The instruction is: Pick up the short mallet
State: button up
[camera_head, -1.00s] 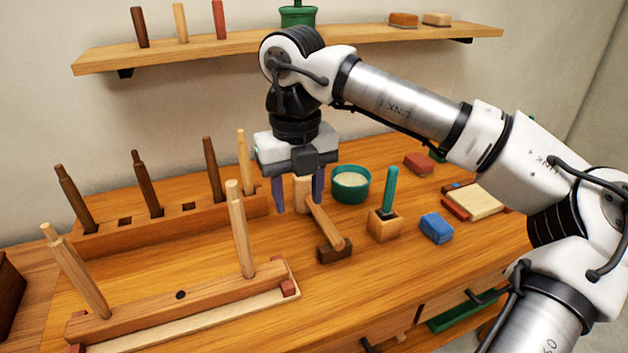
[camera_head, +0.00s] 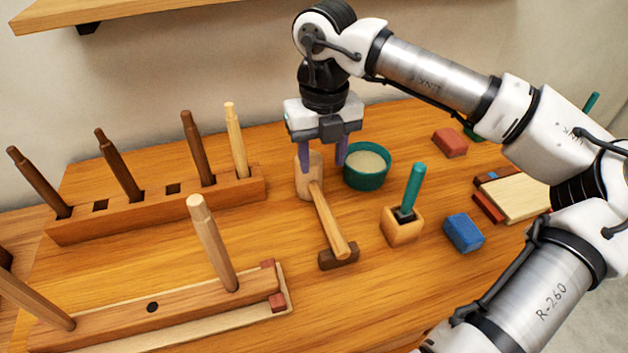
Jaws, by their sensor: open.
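A wooden mallet (camera_head: 327,218) lies on the bench in the middle of the view. Its pale, thick head (camera_head: 310,184) is at the far end, and its handle slants down to the right onto a dark brown block (camera_head: 338,258). My gripper (camera_head: 323,160) is above the head end, pointing down, with its two purple fingers apart and nothing held between them. The left finger overlaps the top of the head in the picture; the right finger is to the right of the head, in front of the green bowl (camera_head: 368,183). I cannot tell whether a finger touches the head.
A wooden cup with a green-handled tool (camera_head: 403,226) and a blue block (camera_head: 463,232) stand right of the handle. A peg rack (camera_head: 160,207) is at left, and another pegged rail (camera_head: 160,310) is in front. A red block (camera_head: 450,142) lies behind.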

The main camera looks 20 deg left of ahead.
aim_at(317, 190)
notch_tip(317, 190, down, 3)
jog(key=shift+a+f+p, duration=0.25)
jog(key=shift+f+p, duration=0.3)
jog(key=shift+f, duration=0.75)
jog(key=shift+a+f+p, duration=0.2)
jog(key=shift+f+p, duration=0.3)
jog(key=shift+f, duration=0.8)
grip_shut()
